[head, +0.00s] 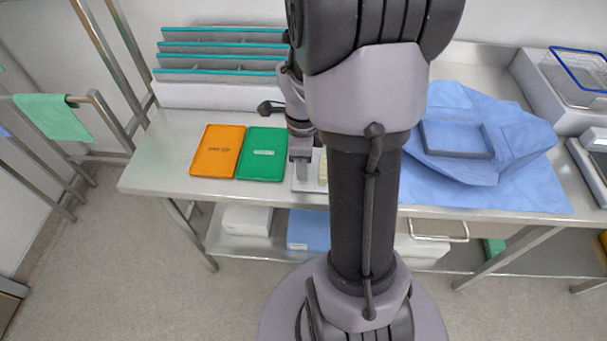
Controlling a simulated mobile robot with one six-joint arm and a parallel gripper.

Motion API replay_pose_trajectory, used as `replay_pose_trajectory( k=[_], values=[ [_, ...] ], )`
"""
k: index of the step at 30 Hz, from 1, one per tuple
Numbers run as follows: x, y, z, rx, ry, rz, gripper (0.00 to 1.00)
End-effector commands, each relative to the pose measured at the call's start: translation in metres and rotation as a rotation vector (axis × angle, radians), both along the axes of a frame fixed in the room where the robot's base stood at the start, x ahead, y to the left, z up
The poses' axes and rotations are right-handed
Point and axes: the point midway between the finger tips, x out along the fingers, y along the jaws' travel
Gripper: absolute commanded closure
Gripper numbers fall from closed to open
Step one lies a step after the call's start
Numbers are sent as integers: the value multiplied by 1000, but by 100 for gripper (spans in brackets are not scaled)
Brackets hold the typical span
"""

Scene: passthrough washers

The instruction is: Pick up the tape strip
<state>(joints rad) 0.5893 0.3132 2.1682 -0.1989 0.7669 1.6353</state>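A small cream-yellow piece (323,168), which may be the tape strip, shows beside a pale flat tray (310,186) or lies on it, near the front edge of the steel table. My arm hides whatever is to its right. My gripper (301,170) points down over the left part of the tray, just left of the cream piece. Its fingers are small and seen from behind, so I cannot tell their opening or whether they touch anything.
An orange tray (217,150) and a green tray (262,153) lie left of my gripper. A teal-edged rack (222,95) stands behind them. A blue wrap (470,130) with a rectangular tray covers the right side. The table's front edge is close.

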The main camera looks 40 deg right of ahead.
Motion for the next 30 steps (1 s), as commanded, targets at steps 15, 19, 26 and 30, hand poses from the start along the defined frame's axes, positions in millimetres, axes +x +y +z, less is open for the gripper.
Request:
replay_pose_trajectory(
  k=[15,19,26,30],
  values=[
    [-2,1,-37,1,1,1,96],
    [-2,1,-37,0,0,1,100],
    [-2,1,-37,0,0,1,100],
    [-2,1,-34,0,0,1,100]
  ],
)
